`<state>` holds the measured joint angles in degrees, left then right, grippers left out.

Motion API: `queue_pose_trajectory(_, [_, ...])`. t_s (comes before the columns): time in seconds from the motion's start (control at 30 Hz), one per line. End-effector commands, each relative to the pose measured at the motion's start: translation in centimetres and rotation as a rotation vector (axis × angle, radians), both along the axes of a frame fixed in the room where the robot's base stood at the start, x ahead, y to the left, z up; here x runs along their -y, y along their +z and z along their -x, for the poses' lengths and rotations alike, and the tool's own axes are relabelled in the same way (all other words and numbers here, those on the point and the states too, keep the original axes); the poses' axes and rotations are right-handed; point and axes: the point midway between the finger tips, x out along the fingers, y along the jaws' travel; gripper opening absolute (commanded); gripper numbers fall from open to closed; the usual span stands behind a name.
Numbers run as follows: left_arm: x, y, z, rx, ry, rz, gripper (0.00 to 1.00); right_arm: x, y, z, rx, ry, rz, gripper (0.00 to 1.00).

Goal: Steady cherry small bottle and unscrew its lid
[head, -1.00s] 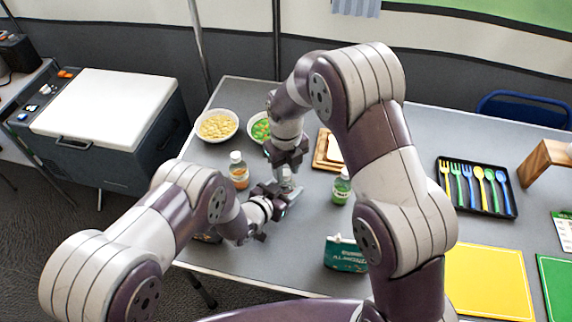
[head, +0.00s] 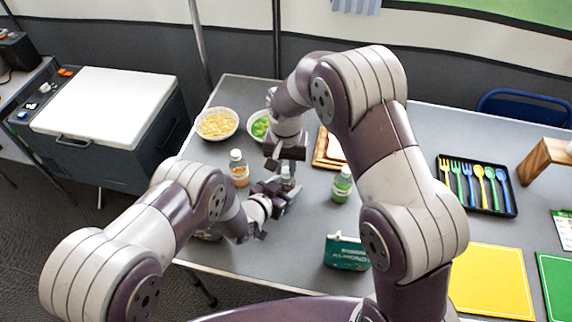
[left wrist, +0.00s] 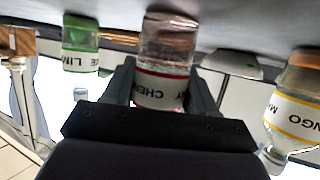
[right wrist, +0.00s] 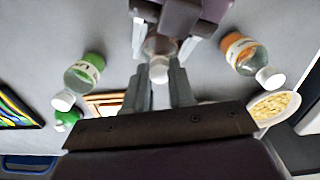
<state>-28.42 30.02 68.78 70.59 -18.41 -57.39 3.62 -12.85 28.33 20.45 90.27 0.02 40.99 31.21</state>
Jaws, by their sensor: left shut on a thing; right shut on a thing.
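The cherry small bottle (head: 287,183) stands over the table, partly hidden by my grippers in the head view. Its clear body and red-edged label show in the left wrist view (left wrist: 160,75), upside down in that picture. My left gripper (head: 283,187) is shut on the bottle's body from the side, one finger on each side. My right gripper (head: 286,166) points down from above. In the right wrist view its fingers flank the white lid (right wrist: 158,70) and it is shut on that lid. I cannot tell whether the lid is still seated on the neck.
A mango bottle (head: 239,172) stands just left and a lime bottle (head: 342,186) just right. Two bowls (head: 217,138) stand behind, with a wooden board (head: 322,158) to their right. A teal box (head: 345,252) stands near the front edge. A cutlery tray (head: 477,205) lies further right.

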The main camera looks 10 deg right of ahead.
Motion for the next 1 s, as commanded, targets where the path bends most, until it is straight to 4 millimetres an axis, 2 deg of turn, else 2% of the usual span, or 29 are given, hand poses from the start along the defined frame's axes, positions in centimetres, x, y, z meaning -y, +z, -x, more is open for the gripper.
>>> queue_pose_trajectory(0.3, [0.0, -0.04, 0.04, -0.001, -0.001, 0.0, 0.0, 0.0, 0.1, -0.01, 0.001, 1.326, -0.001, 0.0])
queue_pose_trajectory(0.4, [0.0, -0.04, 0.04, -0.001, -0.001, 0.0, 0.0, 0.0, 0.14, -0.01, 0.001, 1.717, 0.0, 0.0])
queue_pose_trajectory(0.5, [0.0, -0.04, 0.04, -0.001, -0.001, 0.0, 0.0, 0.0, 0.17, -0.01, 0.001, 2.025, 0.0, 0.0])
queue_pose_trajectory(0.6, [0.0, -0.04, 0.04, -0.001, -0.001, 0.0, 0.0, 0.01, 0.17, 0.0, 0.001, 2.219, 0.0, 0.0])
queue_pose_trajectory(0.67, [0.0, -0.04, 0.04, -0.001, -0.001, 0.0, 0.0, 0.02, 0.17, 0.01, 0.001, 2.283, 0.0, 0.0])
queue_pose_trajectory(1.0, [-0.01, -0.04, 0.03, -0.001, 0.0, -0.001, 0.0, 0.02, 0.17, 0.01, 0.001, 2.285, 0.0, 0.0])
